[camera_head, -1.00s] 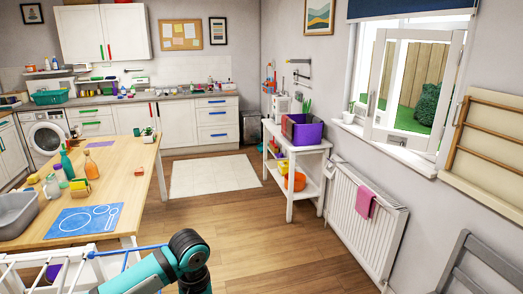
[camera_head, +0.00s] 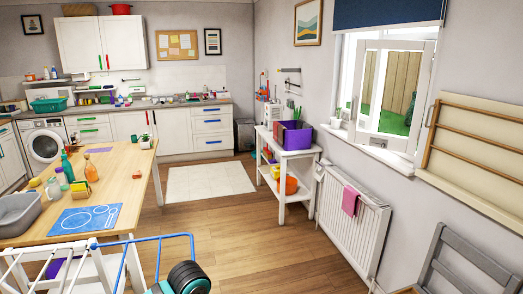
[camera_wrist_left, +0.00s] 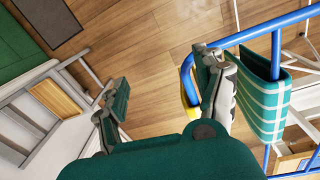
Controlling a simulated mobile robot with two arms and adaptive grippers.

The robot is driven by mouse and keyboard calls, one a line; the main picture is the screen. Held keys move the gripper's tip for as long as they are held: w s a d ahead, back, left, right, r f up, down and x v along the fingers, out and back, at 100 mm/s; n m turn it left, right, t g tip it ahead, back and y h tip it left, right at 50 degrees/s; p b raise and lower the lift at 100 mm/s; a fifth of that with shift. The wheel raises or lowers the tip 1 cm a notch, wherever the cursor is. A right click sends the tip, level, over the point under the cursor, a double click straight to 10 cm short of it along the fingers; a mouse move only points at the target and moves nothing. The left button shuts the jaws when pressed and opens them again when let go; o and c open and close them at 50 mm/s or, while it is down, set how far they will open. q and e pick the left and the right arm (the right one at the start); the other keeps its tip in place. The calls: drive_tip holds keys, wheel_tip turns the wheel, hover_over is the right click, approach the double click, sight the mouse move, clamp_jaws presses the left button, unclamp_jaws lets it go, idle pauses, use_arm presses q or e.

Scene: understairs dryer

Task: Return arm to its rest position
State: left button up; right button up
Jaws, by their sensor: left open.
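My left gripper (camera_wrist_left: 162,72) shows in the left wrist view, with its two green-and-grey fingers spread apart and nothing between them. Its right finger is close beside a blue rail (camera_wrist_left: 262,30) of a drying rack; I cannot tell whether they touch. A green-and-white striped cloth (camera_wrist_left: 262,95) hangs over the rail, to the right of the fingers. In the head view, a teal-and-black part of my arm (camera_head: 185,279) is at the bottom edge, near the rack's blue rail (camera_head: 160,237). The gripper's fingers do not show there. My right gripper is not in view.
A wooden table (camera_head: 122,187) with bottles and a grey basin (camera_head: 18,212) stands at the left. A white shelf unit (camera_head: 284,155), a radiator (camera_head: 350,217) and a grey chair (camera_head: 465,262) line the right.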

use_arm(q)
drive_tip(key=s+d+f+m+t+h, duration=0.1)
drive_tip(key=s+d+f+m+h, duration=0.3)
drive_tip(key=s, duration=0.6)
drive_tip(key=s+a+t+y, duration=0.2)
drive_tip(key=s+a+y, duration=0.2)
drive_tip(key=s+a, duration=0.85)
drive_tip(key=s+f+g, duration=0.1)
drive_tip(key=s+f, duration=0.2)
drive_tip(key=f, duration=2.6)
drive_tip(key=s+a+f+g+b, duration=0.1)
drive_tip(key=s+a+f, duration=0.1)
drive_tip(key=s+f, duration=1.3)
drive_tip(key=shift+s+a+f+y, duration=0.25)
drive_tip(key=shift+s+a+y, duration=0.15)
drive_tip(key=shift+s, duration=0.15)
